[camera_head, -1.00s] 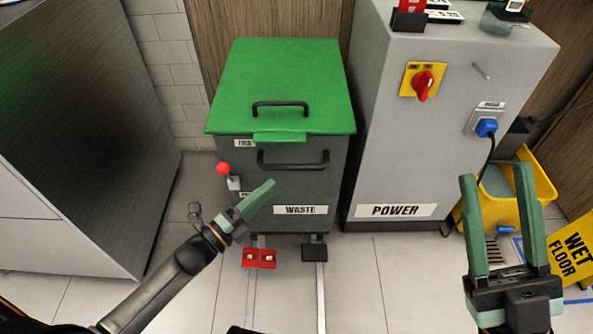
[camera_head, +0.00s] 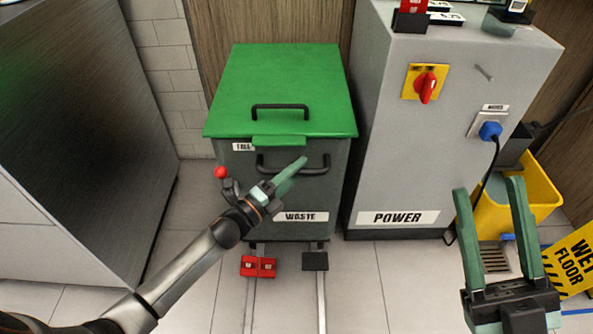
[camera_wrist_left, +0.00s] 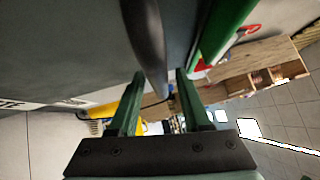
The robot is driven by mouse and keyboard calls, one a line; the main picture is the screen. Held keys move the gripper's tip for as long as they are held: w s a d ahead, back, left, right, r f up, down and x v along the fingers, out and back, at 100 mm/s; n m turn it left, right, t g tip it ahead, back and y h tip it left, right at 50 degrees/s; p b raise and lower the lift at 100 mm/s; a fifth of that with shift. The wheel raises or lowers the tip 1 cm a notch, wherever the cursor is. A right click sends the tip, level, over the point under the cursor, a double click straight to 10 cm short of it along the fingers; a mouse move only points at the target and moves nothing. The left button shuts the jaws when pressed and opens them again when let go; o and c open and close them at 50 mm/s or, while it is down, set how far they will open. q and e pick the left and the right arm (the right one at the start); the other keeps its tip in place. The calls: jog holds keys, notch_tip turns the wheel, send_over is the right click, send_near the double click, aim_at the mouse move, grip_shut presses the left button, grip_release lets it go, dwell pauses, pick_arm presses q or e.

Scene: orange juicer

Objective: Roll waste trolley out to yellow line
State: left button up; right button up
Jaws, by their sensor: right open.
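The waste trolley (camera_head: 290,190) is a dark grey bin with a green lid (camera_head: 285,85), standing between a dark cabinet and the power cabinet. A black bar handle (camera_head: 322,168) crosses its front below the lid. My left gripper (camera_head: 300,163) is in front of this handle. In the left wrist view its two fingers (camera_wrist_left: 158,78) are apart, with the dark handle bar (camera_wrist_left: 148,45) running down between their tips; I cannot tell whether they touch it. My right gripper (camera_head: 487,184) is open and empty at the lower right. I see no yellow line on the floor.
The power cabinet (camera_head: 395,160) stands close right. A yellow bucket (camera_head: 540,185) and wet-floor sign (camera_head: 575,262) are further right. Floor in front is clear.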

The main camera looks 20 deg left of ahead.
pick_arm(q)
grip_shut()
dwell(1.2)
